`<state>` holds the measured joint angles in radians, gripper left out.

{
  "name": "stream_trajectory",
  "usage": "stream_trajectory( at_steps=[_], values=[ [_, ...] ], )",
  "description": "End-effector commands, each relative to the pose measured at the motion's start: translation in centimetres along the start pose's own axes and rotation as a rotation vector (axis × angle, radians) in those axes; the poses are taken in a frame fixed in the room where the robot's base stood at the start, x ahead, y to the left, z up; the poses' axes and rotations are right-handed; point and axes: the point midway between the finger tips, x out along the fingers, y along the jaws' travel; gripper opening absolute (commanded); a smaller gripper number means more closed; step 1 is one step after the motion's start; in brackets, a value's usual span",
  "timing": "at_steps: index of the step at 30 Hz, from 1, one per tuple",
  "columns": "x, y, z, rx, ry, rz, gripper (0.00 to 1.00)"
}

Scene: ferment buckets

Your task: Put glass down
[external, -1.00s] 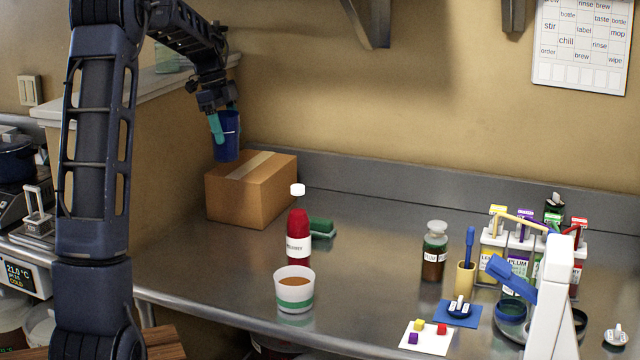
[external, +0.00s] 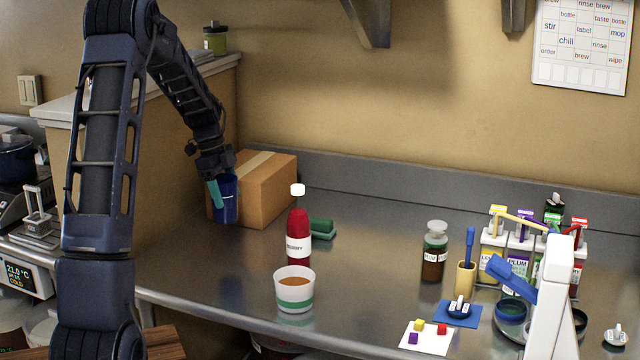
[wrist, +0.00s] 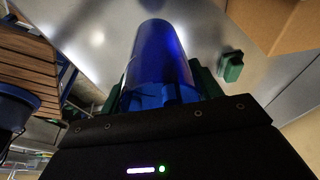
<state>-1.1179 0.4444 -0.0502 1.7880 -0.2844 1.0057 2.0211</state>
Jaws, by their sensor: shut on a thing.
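A blue glass (external: 226,203) is held upright by my gripper (external: 217,190), whose teal fingers are shut on it. In the external view the glass is in front of the cardboard box, at the left end of the steel counter (external: 370,240). Its bottom is low over the counter; I cannot tell if it touches. In the wrist view the blue glass (wrist: 160,60) extends out from between my fingers, with the grey counter top behind its far end.
The cardboard box (external: 268,190) stands right beside the glass. A red bottle (external: 298,240), a green sponge (external: 322,227) and a white cup (external: 294,291) with brown content stand further right.

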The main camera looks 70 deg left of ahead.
Motion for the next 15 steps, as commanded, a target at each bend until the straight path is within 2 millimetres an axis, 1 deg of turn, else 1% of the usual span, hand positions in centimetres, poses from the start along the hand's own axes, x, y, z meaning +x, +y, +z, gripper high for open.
stream_trajectory(
  at_steps=[1,3,6,13,15],
  values=[
    [1.1,0.0,0.3,-0.001,0.001,0.001,0.35],
    [2.3,0.0,0.6,-0.001,0.000,0.001,0.35],
    [3.5,0.0,1.0,0.000,0.000,0.001,0.35],
    [4.7,0.0,1.3,0.000,0.000,0.000,0.35],
    [5.3,0.0,1.5,0.000,0.000,0.001,0.35]
  ],
)
